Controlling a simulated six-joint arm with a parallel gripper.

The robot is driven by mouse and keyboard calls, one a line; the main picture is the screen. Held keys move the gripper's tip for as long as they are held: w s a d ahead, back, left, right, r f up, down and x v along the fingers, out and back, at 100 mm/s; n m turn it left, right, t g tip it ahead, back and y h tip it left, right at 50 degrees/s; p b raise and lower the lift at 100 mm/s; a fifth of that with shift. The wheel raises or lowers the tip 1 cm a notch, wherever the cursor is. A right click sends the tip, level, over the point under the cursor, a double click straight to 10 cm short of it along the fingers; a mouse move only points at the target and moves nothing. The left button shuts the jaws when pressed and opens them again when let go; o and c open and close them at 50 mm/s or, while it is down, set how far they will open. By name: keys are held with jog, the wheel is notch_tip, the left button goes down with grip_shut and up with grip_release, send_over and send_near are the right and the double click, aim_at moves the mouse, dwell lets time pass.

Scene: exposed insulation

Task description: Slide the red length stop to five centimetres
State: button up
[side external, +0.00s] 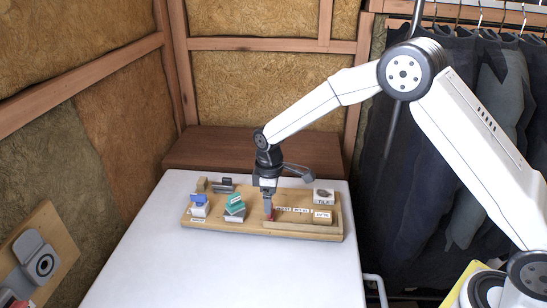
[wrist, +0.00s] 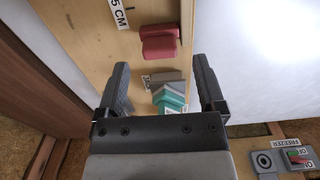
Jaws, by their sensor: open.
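The red length stop (side external: 271,214) is a small red block on the wooden board (side external: 225,226), near its middle. In the wrist view the red stop (wrist: 160,43) lies just beyond my fingertips, in line with the gap between them. A white "5 CM" label (wrist: 120,14) is on the board beside it. My gripper (side external: 268,206) points down over the stop in the side view and hides part of it. I cannot tell whether a finger touches the stop.
A teal-topped piece (side external: 235,204) and a blue-topped piece (side external: 199,202) stand left of the stop. A labelled block (side external: 323,196) and white labels (side external: 322,215) are at the right. The white table (side external: 230,270) is clear in front. A grey panel (wrist: 285,160) shows at lower right.

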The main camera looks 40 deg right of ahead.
jog(key=shift+f, duration=1.75)
grip_shut()
